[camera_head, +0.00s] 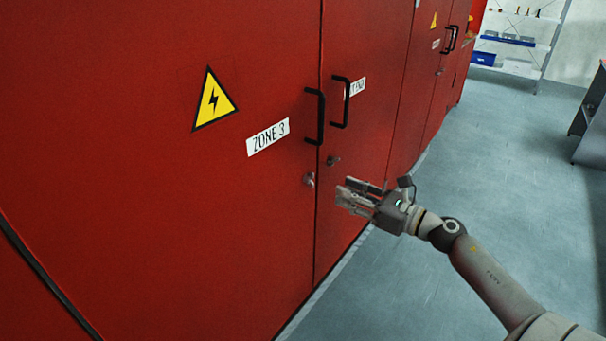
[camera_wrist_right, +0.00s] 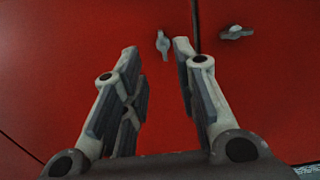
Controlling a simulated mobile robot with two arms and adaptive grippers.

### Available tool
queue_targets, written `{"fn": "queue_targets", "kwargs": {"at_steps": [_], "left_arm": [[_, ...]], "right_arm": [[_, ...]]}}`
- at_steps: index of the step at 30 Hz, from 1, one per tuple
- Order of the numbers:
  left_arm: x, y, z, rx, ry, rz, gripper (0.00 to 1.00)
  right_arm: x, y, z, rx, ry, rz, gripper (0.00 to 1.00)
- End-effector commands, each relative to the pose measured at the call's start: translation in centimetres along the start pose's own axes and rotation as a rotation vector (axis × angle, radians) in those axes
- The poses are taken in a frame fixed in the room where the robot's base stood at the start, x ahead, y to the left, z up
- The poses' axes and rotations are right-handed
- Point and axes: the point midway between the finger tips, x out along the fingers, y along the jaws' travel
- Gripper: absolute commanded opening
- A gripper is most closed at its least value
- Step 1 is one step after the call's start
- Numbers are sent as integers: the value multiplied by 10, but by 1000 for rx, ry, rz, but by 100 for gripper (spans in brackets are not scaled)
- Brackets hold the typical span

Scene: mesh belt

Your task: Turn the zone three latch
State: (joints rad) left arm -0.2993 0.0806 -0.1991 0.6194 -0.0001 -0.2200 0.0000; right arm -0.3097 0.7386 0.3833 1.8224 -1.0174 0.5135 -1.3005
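The zone three latch (camera_head: 309,180) is a small metal knob on the red door below the ZONE 3 label (camera_head: 268,137). In the right wrist view the latch (camera_wrist_right: 163,45) stands upright, beyond the fingertips and between them. My right gripper (camera_head: 357,192) is open and empty, a little to the right of the latch and apart from it. Its two fingers (camera_wrist_right: 157,50) are spread in the wrist view. A second latch (camera_head: 333,160) is on the neighbouring door; it lies level in the wrist view (camera_wrist_right: 237,32). My left gripper is not in view.
Black handles (camera_head: 315,116) and (camera_head: 341,102) stick out from the two doors above the latches. A yellow warning sign (camera_head: 214,99) is on the zone three door.

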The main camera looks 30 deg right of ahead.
Motion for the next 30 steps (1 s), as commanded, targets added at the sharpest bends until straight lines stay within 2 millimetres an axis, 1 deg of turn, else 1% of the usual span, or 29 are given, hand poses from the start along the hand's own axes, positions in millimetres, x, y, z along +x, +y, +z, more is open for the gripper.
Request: {"fn": "queue_targets", "kwargs": {"at_steps": [1, 6, 15, 18, 24, 30], "left_arm": [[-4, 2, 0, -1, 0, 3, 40], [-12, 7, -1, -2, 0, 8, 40], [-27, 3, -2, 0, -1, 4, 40], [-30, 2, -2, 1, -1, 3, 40], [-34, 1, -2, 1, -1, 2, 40], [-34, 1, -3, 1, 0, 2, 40]], "right_arm": [[6, 0, 3, 1, -3, 0, 28], [30, -1, 4, 3, -3, -2, 28], [73, -1, 4, 6, -4, -3, 28], [84, -2, 2, 6, -2, -4, 28], [98, -1, 1, 6, -1, -3, 28], [100, -1, 0, 6, 0, -3, 28]]}}
